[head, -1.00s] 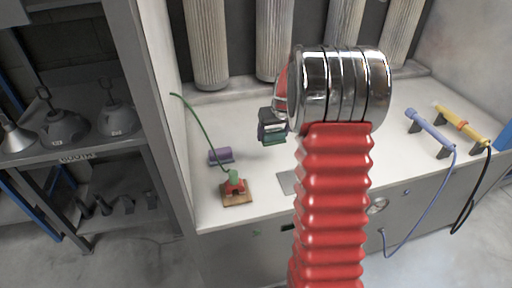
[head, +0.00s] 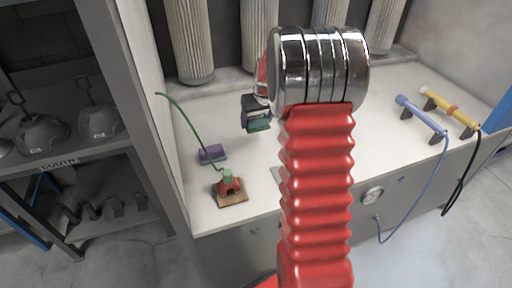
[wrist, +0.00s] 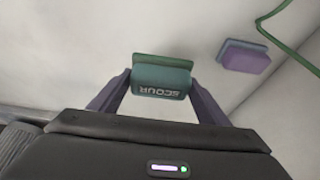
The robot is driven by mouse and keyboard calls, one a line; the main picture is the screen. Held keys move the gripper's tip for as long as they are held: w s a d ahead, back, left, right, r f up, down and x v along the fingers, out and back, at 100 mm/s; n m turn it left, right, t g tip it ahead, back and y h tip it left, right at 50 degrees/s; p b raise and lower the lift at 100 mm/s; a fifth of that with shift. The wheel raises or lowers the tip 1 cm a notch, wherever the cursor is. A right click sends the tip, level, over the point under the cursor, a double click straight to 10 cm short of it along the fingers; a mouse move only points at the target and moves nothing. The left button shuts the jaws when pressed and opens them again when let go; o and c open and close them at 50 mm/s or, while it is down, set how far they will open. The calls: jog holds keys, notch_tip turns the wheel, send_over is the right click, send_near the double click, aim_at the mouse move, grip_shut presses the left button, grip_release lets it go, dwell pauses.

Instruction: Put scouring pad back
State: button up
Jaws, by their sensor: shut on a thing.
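A green scouring pad (wrist: 162,78) marked SCOUR is held between the two fingers of my gripper (wrist: 161,84) in the wrist view. In the head view, my gripper (head: 256,104) is shut on the pad (head: 258,124) over the white worktop, left of my red bellows-covered arm. The arm hides part of the worktop behind it.
A purple block (head: 212,154) lies on the worktop (head: 232,163), left of the gripper. A red-and-green fixture on a wooden base (head: 231,199) with a green hose stands nearer. Blue (head: 421,114) and yellow (head: 447,106) tools rest at right. Pleated filters (head: 190,40) line the back.

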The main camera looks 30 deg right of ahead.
jog(key=shift+f, duration=0.15)
jog(key=shift+f, duration=3)
jog(key=shift+f, duration=0.1)
jog(key=shift+f, duration=1.75)
jog(key=o, duration=1)
jog(key=shift+f, duration=0.1)
